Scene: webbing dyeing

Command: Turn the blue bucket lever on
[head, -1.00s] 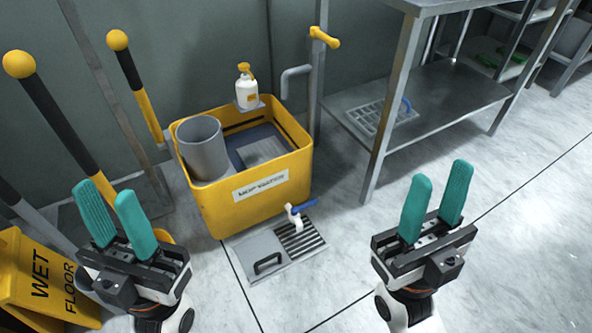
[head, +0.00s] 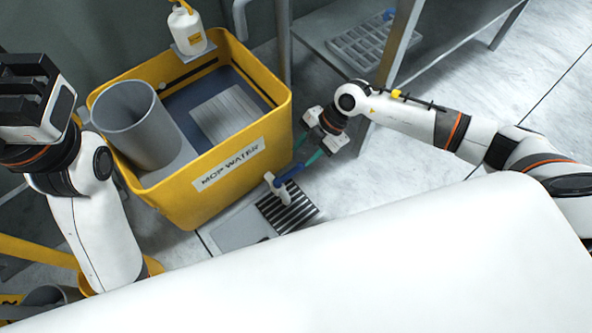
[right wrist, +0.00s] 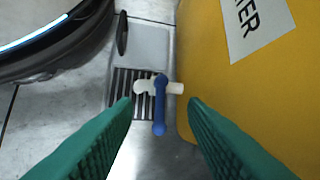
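The blue lever (head: 289,174) sits on a white tap (head: 271,183) low on the front wall of the yellow mop water bucket (head: 205,205). My right gripper (head: 306,151) is beside the bucket's right corner, close to the lever. In the right wrist view its two teal fingers are open and apart, and the blue lever (right wrist: 159,110) shows between and beyond them. There the lever points toward the gripper; I see no contact.
A floor drain (head: 290,208) with a slatted grate lies below the tap. A grey cylinder (head: 135,125) stands in the bucket, and a white bottle (head: 186,30) stands at its back rim. A metal shelf (head: 352,35) stands at the right. Open floor lies right of the bucket.

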